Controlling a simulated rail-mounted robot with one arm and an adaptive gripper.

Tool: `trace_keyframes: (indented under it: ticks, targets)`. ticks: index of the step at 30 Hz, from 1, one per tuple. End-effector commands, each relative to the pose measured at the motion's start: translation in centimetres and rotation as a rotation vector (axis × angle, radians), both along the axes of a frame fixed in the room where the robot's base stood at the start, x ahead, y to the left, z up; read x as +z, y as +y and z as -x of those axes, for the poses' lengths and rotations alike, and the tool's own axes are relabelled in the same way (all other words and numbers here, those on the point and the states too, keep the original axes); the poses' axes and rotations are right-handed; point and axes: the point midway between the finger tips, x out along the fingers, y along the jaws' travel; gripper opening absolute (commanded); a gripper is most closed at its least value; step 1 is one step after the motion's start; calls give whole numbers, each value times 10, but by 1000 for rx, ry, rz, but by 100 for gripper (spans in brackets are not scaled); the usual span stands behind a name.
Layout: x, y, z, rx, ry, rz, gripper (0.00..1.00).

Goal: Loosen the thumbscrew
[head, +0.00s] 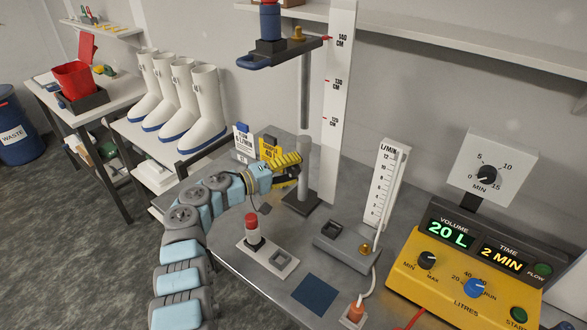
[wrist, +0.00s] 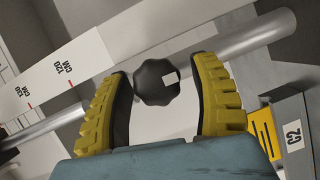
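The thumbscrew is a black lobed knob (wrist: 152,90) with a pale mark, in front of the metal post (wrist: 245,42) in the wrist view. My gripper (wrist: 160,75) has its yellow-backed fingers open, one on each side of the knob, with a gap visible at the right finger; I cannot tell whether the left one touches. In the head view my gripper (head: 297,166) is at the lower part of the upright post (head: 304,95), and the knob is not distinguishable there.
A white height scale (head: 337,90) stands behind the post. A flow meter (head: 387,190), a block with a red-topped item (head: 252,228) and a yellow control box (head: 465,270) stand on the bench to the right and front. Yellow and blue label cards stand beside my gripper.

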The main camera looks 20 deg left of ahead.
Motion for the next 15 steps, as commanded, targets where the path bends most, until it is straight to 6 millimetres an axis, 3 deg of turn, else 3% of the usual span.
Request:
trace_keyframes:
  ticks: [10, 15]
  targets:
    - [2, 0, 0, 0, -2, -1, 69]
    - [16, 0, 0, -1, -6, -3, 69]
